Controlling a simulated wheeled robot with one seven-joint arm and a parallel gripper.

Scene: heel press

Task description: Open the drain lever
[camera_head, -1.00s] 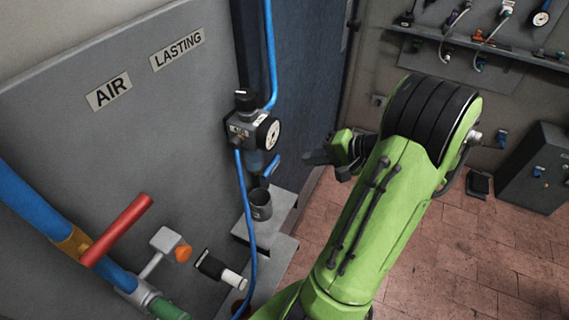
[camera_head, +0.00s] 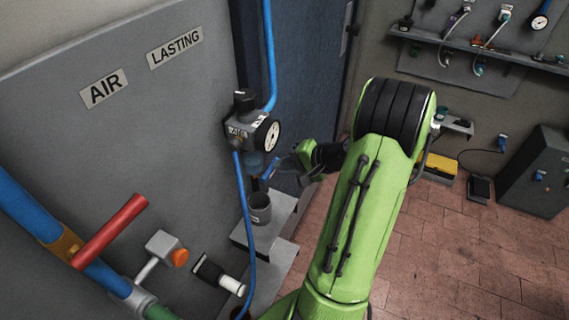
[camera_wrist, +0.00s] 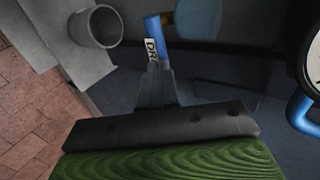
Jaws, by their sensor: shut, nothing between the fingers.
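The drain lever is a short blue handle (camera_wrist: 154,28) with a white label reading "DR", partly hidden, in the wrist view. In the head view the blue lever (camera_head: 268,170) shows below the regulator, beside my fingertips. My gripper (camera_head: 284,168) is shut and empty at the right of the lever. In the wrist view my closed fingertips (camera_wrist: 154,70) lie just below the lever's labelled end in the picture. I cannot tell whether they touch it. The regulator (camera_head: 245,128) has a black knob on top and a round gauge (camera_head: 268,133).
A grey cup (camera_head: 260,208) stands on a ledge (camera_head: 283,215) below the regulator. A blue hose (camera_head: 245,220) hangs down left of the cup. A red-handled valve (camera_head: 112,232) and an orange button (camera_head: 180,257) are at lower left.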

